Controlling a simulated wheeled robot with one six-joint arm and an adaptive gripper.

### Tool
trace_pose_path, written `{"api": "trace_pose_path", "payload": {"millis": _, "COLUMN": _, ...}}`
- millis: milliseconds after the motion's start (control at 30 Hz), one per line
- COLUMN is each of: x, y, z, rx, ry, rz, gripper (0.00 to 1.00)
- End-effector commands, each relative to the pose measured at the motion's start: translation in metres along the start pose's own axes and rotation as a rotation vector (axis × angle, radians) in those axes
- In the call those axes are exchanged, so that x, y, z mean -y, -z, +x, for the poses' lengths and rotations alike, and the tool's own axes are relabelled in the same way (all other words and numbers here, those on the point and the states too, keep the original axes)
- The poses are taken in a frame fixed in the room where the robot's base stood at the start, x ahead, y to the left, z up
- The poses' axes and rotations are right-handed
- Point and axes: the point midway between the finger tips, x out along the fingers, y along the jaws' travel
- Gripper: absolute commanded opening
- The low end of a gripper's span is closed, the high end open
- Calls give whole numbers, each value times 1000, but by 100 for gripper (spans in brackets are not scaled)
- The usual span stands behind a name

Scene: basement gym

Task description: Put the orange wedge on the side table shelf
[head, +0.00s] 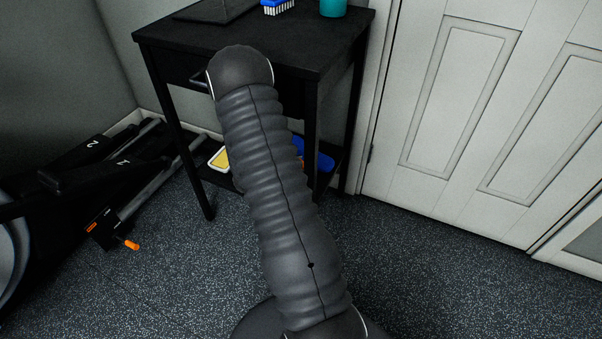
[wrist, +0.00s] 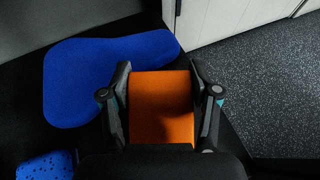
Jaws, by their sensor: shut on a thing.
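In the wrist view my gripper (wrist: 161,100) is shut on the orange wedge (wrist: 160,112), with one finger on each side of it. The side table shelf (wrist: 20,120) is the dark surface below and to the left of the wedge. I cannot tell whether the wedge touches it. In the head view the black side table (head: 300,45) stands against the wall, its low shelf (head: 215,179) mostly hidden behind my arm. Only a sliver of orange shows beside my arm there, and my gripper is hidden.
A blue rounded object (wrist: 85,75) lies on the shelf left of the wedge. A speckled blue object (wrist: 45,166) is nearer. A yellow and white item (head: 219,159) sits on the shelf's left part. A white door (head: 450,100) is right; exercise equipment (head: 110,180) is left.

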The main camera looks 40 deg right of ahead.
Motion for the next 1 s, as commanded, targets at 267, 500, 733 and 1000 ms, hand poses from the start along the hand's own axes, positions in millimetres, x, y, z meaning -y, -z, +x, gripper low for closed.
{"api": "trace_pose_path", "payload": {"millis": 267, "x": 0, "y": 32, "z": 13, "rx": -1, "ry": 0, "rz": -3, "gripper": 21}}
{"api": "trace_pose_path", "payload": {"millis": 500, "x": 0, "y": 37, "z": 15, "rx": 0, "ry": -1, "rz": 0, "gripper": 21}}
{"api": "trace_pose_path", "payload": {"millis": 733, "x": 0, "y": 40, "z": 16, "rx": 0, "ry": -1, "rz": -1, "gripper": 64}}
{"api": "trace_pose_path", "payload": {"millis": 1000, "x": 0, "y": 39, "z": 16, "rx": 0, "ry": -1, "rz": -1, "gripper": 86}}
